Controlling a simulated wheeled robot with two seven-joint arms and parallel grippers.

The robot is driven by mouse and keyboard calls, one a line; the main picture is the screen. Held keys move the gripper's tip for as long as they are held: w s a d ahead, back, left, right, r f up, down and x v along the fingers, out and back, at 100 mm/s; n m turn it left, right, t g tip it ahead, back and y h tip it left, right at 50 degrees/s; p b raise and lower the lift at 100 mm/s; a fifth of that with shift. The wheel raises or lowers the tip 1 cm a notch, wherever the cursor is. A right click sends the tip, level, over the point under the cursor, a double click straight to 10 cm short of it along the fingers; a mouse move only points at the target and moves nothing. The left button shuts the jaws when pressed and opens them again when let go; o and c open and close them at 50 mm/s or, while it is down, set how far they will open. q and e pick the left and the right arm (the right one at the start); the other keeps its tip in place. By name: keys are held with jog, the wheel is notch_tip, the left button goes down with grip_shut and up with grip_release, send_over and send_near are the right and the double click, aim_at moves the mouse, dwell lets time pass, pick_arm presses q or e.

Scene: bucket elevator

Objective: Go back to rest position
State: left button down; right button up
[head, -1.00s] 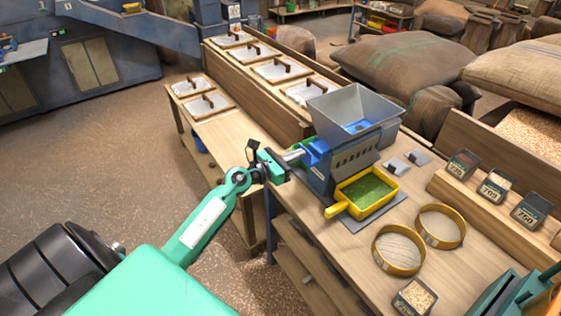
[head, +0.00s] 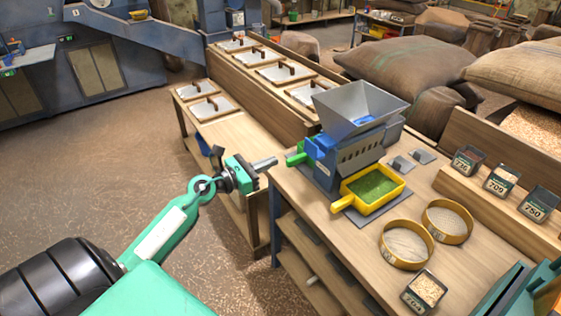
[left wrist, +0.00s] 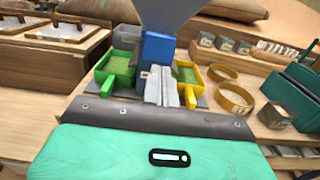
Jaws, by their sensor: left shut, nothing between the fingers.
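My left gripper (head: 264,164) is shut and empty. It hangs in the air left of the blue and grey mill with a hopper (head: 354,110), apart from it, near the bench's left edge. In the left wrist view its closed fingers (left wrist: 163,86) point toward the mill's blue body (left wrist: 157,50). A yellow tray (head: 346,203) with green contents sits at the mill's front right. A green tray handle (head: 296,159) shows at the mill's left side; the green tray (left wrist: 105,78) shows better in the left wrist view. My right gripper is not in view.
Two round sieves (head: 405,262) and a sample box of grain (head: 424,289) stand on the wooden bench (head: 330,240). Labelled sample boxes (head: 501,180) stand at right. Lidded bins (head: 283,73) lie behind. The floor at left (head: 90,170) is open.

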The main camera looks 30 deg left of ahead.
pick_arm(q)
jog(key=shift+v, duration=1.2)
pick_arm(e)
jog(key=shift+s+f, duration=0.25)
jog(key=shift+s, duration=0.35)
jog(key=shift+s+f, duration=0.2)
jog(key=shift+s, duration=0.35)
